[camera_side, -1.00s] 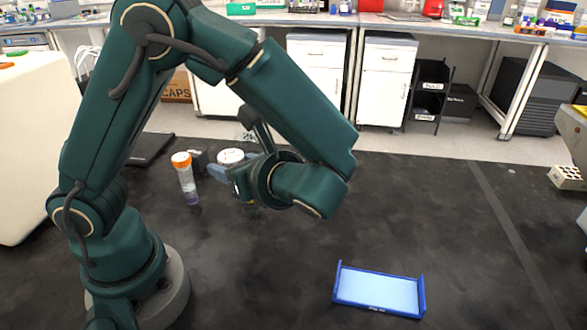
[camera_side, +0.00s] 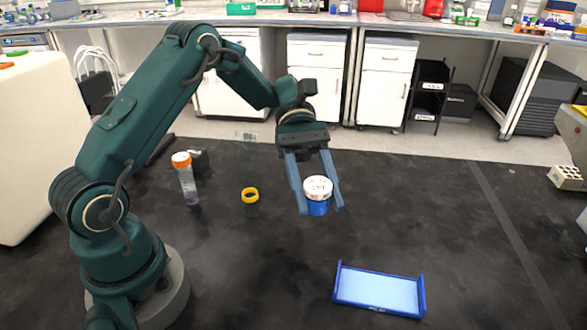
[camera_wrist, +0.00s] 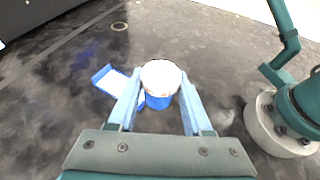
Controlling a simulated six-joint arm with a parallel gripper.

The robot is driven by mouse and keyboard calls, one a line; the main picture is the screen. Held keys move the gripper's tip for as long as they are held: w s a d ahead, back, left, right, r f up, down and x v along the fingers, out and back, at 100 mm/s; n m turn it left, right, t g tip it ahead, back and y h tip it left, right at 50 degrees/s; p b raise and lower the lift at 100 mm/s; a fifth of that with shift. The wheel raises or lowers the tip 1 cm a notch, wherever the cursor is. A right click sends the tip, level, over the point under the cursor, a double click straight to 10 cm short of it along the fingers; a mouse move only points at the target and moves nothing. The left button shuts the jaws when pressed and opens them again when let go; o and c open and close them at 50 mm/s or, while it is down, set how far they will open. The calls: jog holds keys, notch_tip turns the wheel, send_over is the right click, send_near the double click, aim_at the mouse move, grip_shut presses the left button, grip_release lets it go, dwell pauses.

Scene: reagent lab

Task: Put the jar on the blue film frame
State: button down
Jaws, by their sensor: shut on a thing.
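The jar (camera_side: 318,207) is blue with a white lid that carries dark print. My gripper (camera_side: 320,208) is shut on the jar, one pale blue finger on each side, and holds it upright above the dark table. The jar (camera_wrist: 158,101) also shows between the fingertips in the wrist view. The blue film frame (camera_side: 378,291) lies on the table at the lower right in the side view, a shallow tray with raised ends and a pale blue inside. In the wrist view the frame (camera_wrist: 103,77) is beyond and left of the jar, partly hidden by a finger.
A tube with an orange cap (camera_side: 187,183) stands at the left. A small dark block (camera_side: 199,160) is behind the tube. The table around the blue frame is clear.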

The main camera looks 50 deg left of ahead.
jog(key=w+a+n+t, duration=0.2)
send_over(359, 289)
jog(key=shift+h, duration=0.3)
notch_tip(359, 289, down, 7)
jog(key=shift+f, duration=2.05)
jog(key=shift+f, duration=0.1)
jog(key=shift+c, duration=1.6)
grip_release()
